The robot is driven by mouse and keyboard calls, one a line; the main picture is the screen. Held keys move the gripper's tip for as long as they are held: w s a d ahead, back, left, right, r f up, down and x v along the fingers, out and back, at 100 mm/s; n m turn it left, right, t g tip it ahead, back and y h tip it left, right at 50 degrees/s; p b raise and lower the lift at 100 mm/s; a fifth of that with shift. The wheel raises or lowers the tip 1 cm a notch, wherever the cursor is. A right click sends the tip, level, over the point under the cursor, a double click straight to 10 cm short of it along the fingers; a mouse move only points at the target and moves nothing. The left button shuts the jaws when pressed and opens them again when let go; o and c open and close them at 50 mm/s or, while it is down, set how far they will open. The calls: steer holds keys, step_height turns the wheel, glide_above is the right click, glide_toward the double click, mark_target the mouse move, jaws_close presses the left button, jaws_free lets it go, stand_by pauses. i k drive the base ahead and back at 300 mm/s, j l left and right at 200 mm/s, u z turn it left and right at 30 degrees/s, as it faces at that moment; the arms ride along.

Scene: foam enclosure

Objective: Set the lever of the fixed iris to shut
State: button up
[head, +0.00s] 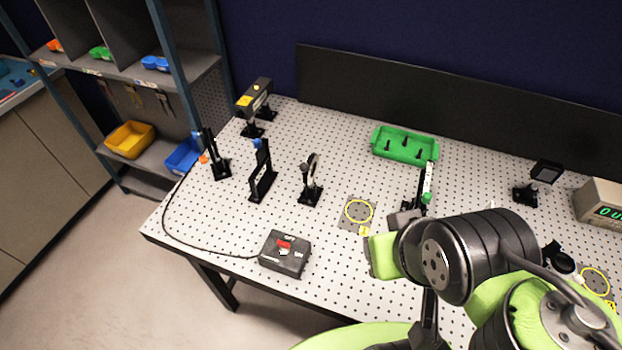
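A small dark round mount on a post and black foot (312,180) stands on the pegboard table, left of a yellow-ringed plate. It looks like an iris, but its lever is too small to tell whether it is open or shut. Another upright dark mount with a green and white part (427,185) stands just beyond my arm, its lower part partly covered. My gripper (402,219) seems to be the dark grey part at the end of my arm, mostly hidden by the wrist. Its fingers cannot be made out, nor whether it touches anything.
A laser-like box (256,98), a cabled mount (215,157) and a tall black plate (262,172) stand at left. A control box (285,253) lies near the front edge. A green tray (404,144) sits behind. A display box (602,205) stands at right.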

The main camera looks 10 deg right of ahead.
mark_target(305, 166)
steer(key=j+u, duration=0.35)
steer(key=j, duration=0.2)
steer(key=j+u, duration=0.4)
steer(key=j, duration=0.15)
